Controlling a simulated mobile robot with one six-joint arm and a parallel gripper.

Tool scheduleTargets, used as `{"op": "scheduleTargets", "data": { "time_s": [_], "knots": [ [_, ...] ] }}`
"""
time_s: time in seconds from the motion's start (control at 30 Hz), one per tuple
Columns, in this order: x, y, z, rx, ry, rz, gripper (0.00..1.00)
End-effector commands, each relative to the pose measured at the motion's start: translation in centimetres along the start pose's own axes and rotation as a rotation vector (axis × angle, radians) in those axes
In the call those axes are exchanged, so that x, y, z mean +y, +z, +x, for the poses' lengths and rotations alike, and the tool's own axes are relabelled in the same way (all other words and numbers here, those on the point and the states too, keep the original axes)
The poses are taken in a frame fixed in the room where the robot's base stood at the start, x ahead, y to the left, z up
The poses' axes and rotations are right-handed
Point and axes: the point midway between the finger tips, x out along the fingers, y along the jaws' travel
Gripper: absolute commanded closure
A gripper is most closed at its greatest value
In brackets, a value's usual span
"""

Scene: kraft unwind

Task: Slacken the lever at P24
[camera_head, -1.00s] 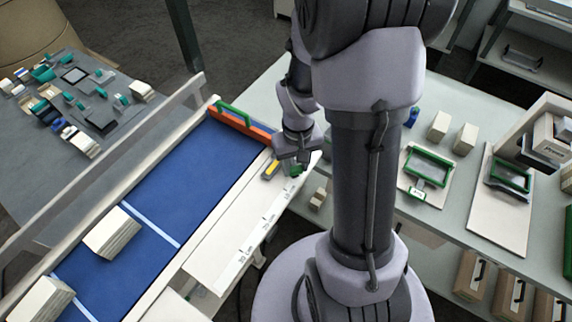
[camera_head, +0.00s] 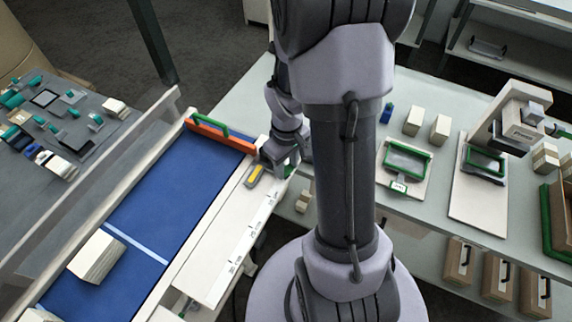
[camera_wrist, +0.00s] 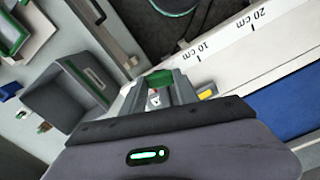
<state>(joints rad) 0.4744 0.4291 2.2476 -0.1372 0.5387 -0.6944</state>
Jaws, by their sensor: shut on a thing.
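My gripper (camera_wrist: 158,95) is shut on a green part, seen as the green lever (camera_wrist: 160,78) between the fingertips in the wrist view. In the head view my gripper (camera_head: 284,168) is at the right edge of the ruled white rail, with a bit of green (camera_head: 290,170) showing beside it. The fingers cover the lower part of the lever, so its angle is hard to tell. No P24 label is readable. A yellow piece (camera_head: 255,176) lies on the rail just left of the gripper, and also shows in the wrist view (camera_wrist: 206,94).
An orange stop bar (camera_head: 220,136) with a green handle crosses the far end of the blue belt (camera_head: 180,190). The ruled rail (camera_head: 235,235) runs alongside. A bench (camera_head: 420,225) with green-framed fixtures stands right.

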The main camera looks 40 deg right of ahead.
Motion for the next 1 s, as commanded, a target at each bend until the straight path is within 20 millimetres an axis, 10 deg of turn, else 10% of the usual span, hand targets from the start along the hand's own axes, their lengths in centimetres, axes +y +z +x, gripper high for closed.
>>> {"op": "scheduleTargets", "data": {
  "time_s": [0.17,0.2,0.3,0.67,1.0],
  "knots": [
    [0.0,0.0,0.0,0.001,0.001,0.001,1.0],
    [0.0,0.0,0.0,0.001,0.001,0.001,0.56],
    [0.0,0.0,0.0,0.001,0.001,0.001,0.42],
    [0.0,-0.1,-0.9,0.002,0.001,0.001,0.42],
    [0.1,-0.1,-11.2,0.005,0.004,0.001,0.42]
  ]
}}
